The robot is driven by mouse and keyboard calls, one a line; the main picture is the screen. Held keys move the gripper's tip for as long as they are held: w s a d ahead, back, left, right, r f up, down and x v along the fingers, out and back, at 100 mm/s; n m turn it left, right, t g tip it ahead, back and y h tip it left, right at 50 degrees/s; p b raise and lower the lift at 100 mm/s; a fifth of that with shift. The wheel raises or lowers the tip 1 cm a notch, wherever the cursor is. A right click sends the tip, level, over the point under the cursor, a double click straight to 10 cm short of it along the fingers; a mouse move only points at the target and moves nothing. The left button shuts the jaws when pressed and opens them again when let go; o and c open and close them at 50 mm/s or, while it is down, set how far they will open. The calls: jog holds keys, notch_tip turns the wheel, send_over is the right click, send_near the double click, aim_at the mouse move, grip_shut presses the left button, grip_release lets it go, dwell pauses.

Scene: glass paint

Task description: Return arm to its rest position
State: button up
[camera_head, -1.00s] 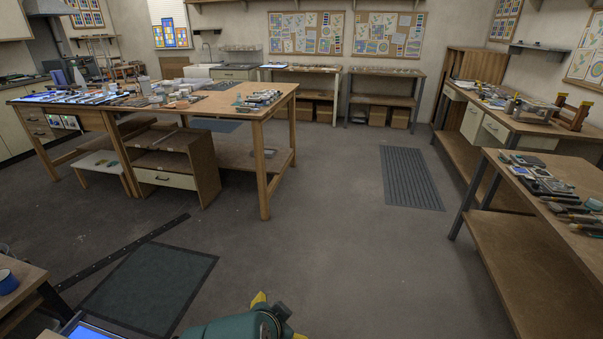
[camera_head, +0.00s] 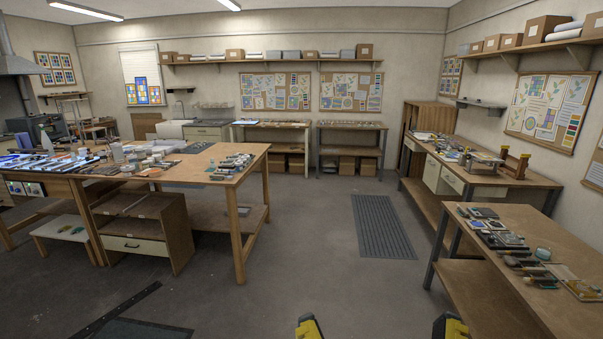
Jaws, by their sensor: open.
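My gripper (camera_head: 380,328) shows at the bottom edge of the head view, right of the middle. Its two yellow and black fingers stand wide apart, with only bare floor seen between them. It is open and empty. The rest of my arm is below the picture and hidden.
A large wooden worktable (camera_head: 215,170) with glass pieces and tools stands at the left. A bench (camera_head: 560,240) with tools stands near at the right, and another bench (camera_head: 500,178) behind it. The floor (camera_head: 300,250) between them is clear, with a grey ribbed mat (camera_head: 383,226).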

notch_tip(320, 180, up, 25)
jog(key=p, duration=2.1)
jog(key=shift+p, duration=0.3)
jog(key=shift+f, duration=0.1)
